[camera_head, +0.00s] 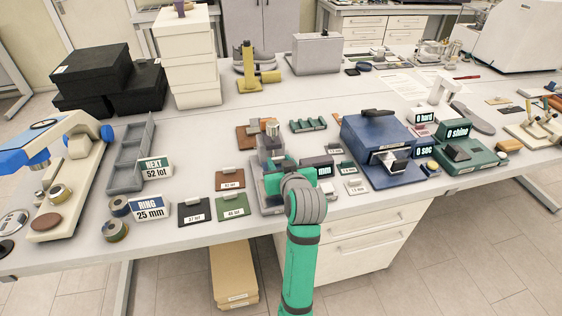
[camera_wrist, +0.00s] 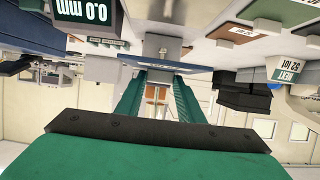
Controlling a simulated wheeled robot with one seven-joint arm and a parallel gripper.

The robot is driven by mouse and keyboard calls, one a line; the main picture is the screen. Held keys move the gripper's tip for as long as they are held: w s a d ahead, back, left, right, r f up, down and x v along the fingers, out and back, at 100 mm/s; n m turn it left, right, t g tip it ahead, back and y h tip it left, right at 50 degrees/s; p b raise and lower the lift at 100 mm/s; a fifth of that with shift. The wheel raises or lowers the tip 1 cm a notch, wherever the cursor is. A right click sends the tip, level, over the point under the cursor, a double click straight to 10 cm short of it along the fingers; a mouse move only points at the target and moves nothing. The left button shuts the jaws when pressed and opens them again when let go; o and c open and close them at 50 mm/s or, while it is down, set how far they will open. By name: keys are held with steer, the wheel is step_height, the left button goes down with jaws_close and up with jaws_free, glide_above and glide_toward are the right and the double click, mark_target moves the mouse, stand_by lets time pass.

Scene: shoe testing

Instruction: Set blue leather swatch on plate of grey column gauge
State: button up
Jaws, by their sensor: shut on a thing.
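The grey column gauge (camera_head: 270,147) stands near the table's front edge, with a dark readout beside it on the right. The readout (camera_wrist: 82,10) reads 0.0 mm in the wrist view, which is upside down. My gripper (camera_head: 277,178) is at the gauge, over its base, and my arm hides much of the plate. In the wrist view my green fingers (camera_wrist: 158,72) are shut on the small grey tab of the blue leather swatch (camera_wrist: 132,50). The swatch is seen edge-on at the gauge. I cannot tell whether it touches the plate.
Black (camera_head: 194,211), green (camera_head: 233,206) and brown (camera_head: 230,179) swatches lie left of the gauge. A blue tester (camera_head: 380,148) and a green tester (camera_head: 470,153) stand to the right. A grey sectioned tray (camera_head: 128,160) lies farther left.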

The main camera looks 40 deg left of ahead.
steer(key=shift+s+d, duration=0.1)
steer(key=shift+f, duration=2.9)
steer(key=shift+f, duration=1)
steer(key=o, duration=1.1)
steer(key=shift+s, duration=0.1)
steer(key=v, duration=1)
steer(key=shift+s+d, duration=0.25)
